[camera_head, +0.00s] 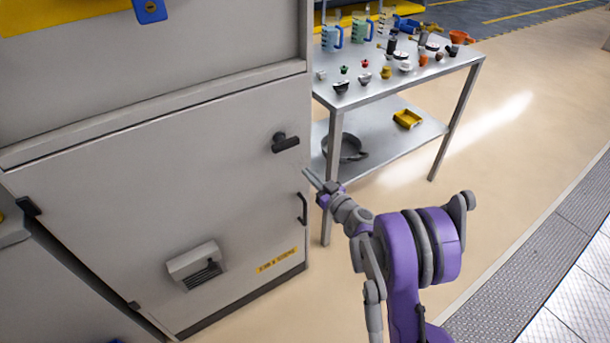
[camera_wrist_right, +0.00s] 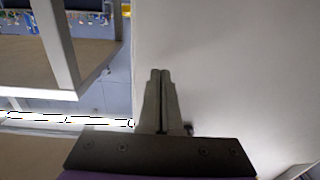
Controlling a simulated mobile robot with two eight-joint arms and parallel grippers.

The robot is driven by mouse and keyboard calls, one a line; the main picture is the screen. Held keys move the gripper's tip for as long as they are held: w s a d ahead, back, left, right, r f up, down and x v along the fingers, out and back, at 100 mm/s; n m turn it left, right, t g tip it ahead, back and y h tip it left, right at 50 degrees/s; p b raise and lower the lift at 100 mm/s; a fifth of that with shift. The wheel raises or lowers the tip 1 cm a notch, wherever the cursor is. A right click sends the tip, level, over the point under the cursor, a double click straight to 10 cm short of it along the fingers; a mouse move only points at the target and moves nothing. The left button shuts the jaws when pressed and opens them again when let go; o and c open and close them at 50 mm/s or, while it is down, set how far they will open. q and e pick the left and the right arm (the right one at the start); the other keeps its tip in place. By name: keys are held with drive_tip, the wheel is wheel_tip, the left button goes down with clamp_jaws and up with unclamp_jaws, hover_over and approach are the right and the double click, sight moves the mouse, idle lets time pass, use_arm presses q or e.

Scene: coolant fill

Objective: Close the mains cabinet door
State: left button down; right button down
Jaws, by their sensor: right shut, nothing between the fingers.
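The mains cabinet door (camera_head: 160,190) is a large light grey panel in the head view, with hinges on its left side. It looks flat against the cabinet, but I cannot tell whether it is fully flush. A dark knob handle (camera_head: 285,142) is at its upper right, and a dark pull handle (camera_head: 302,207) is lower on its right edge. My right gripper (camera_head: 309,177) is shut and empty, close to the door's right edge between the two handles. In the right wrist view the shut fingers (camera_wrist_right: 160,75) point along a plain pale surface; contact is unclear. My left gripper is not in view.
A metal table (camera_head: 400,80) with jugs and many small parts stands just right of the cabinet. The beige floor (camera_head: 510,160) to the right is open.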

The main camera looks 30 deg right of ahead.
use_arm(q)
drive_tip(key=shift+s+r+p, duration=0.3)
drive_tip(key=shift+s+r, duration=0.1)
use_arm(e)
drive_tip(key=s+d, duration=0.1)
drive_tip(key=s, duration=1)
drive_tip(key=shift+s+d, duration=0.15)
drive_tip(key=shift+s, duration=0.1)
